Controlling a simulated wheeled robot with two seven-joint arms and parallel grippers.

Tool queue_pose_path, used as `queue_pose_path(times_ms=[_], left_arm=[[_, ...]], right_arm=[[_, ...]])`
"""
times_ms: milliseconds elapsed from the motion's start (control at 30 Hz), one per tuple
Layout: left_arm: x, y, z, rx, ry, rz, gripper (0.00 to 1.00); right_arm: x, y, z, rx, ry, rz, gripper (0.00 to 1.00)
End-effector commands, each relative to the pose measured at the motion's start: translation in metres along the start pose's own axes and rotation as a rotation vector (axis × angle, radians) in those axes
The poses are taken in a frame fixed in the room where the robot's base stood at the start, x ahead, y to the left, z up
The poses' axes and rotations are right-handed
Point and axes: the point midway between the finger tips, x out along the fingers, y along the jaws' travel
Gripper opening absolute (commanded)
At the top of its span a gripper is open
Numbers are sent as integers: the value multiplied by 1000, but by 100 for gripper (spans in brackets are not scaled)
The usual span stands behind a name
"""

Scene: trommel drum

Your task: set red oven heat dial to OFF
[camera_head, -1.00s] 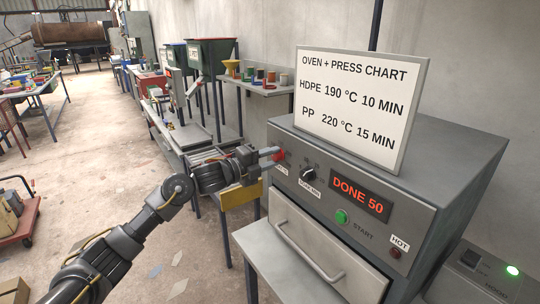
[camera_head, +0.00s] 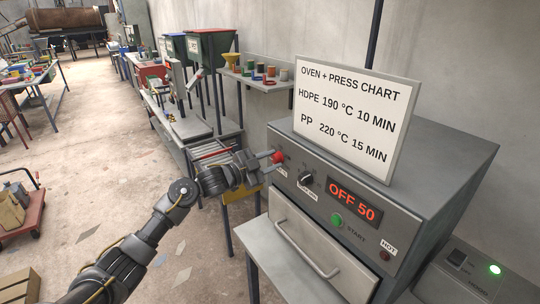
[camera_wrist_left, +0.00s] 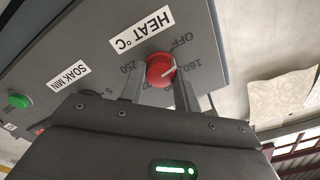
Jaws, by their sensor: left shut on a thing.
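The red oven heat dial (camera_head: 277,157) is on the left end of the grey oven's (camera_head: 440,165) front panel. In the left wrist view the dial (camera_wrist_left: 160,70) has a white pointer line slanting up to the right, on the side of the OFF (camera_wrist_left: 181,38) and 160 marks. My left gripper (camera_head: 268,163) is shut on the dial, with one finger on each side of it in the left wrist view (camera_wrist_left: 160,88). The oven display (camera_head: 354,201) reads OFF 50. My right gripper is not in view.
A black soak dial (camera_head: 306,179), a green start button (camera_head: 337,220) and a drawer handle (camera_head: 308,249) are on the oven front. A chart board (camera_head: 350,115) stands on top. A bench with machines (camera_head: 185,125) is behind my left arm.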

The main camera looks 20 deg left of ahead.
Motion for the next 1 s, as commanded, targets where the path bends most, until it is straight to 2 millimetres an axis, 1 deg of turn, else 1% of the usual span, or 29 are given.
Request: queue_pose_path(times_ms=[33, 100, 433, 633, 1000], left_arm=[[0, -4, -3, -39, -1, -4, 9], [0, -4, -2, -94, -2, -4, 9], [0, -3, -1, -281, 0, -3, 9], [0, -2, 0, -333, -1, -3, 9], [0, -1, 1, -351, -1, -3, 9]], right_arm=[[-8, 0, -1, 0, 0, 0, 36], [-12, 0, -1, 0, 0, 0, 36], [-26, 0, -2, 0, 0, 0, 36], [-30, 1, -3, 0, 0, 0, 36], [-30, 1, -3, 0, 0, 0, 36]])
